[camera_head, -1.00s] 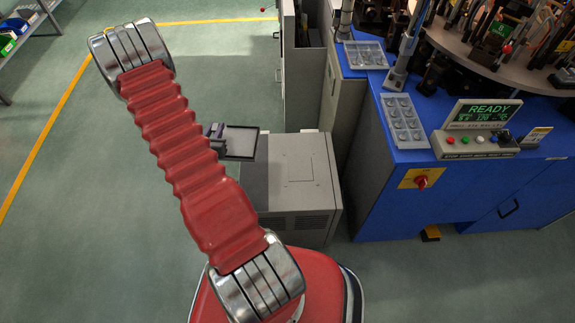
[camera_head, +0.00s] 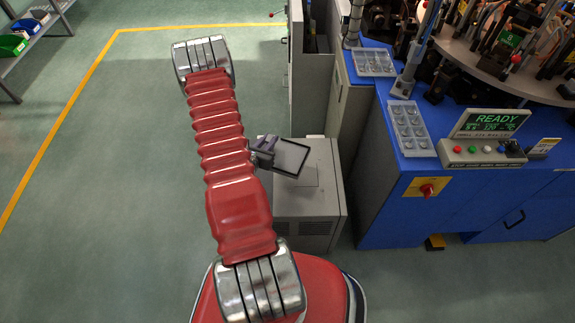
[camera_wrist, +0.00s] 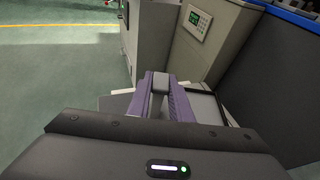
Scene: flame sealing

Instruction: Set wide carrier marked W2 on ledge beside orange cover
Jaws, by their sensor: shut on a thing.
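My gripper (camera_head: 264,151) is shut on a flat, dark-rimmed rectangular carrier (camera_head: 291,158). It holds the carrier by its left side, over the grey cabinet in the head view. The carrier looks empty and lies turned at an angle. In the wrist view my gripper (camera_wrist: 160,91) shows purple-grey fingers, and part of the carrier (camera_wrist: 222,110) shows to their right. No W2 mark can be read on it. The blue ledge (camera_head: 385,98) is to the right. An orange-yellow plate (camera_head: 415,187) with a red switch is on its front; I see no other orange cover.
The grey cabinet (camera_head: 325,205) stands beneath the carrier, left of the blue bench. Two clear trays with round pockets (camera_head: 374,62) (camera_head: 409,128) lie on the ledge. A control box (camera_head: 480,152) and READY display (camera_head: 490,123) stand right of them. Open green floor lies left.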

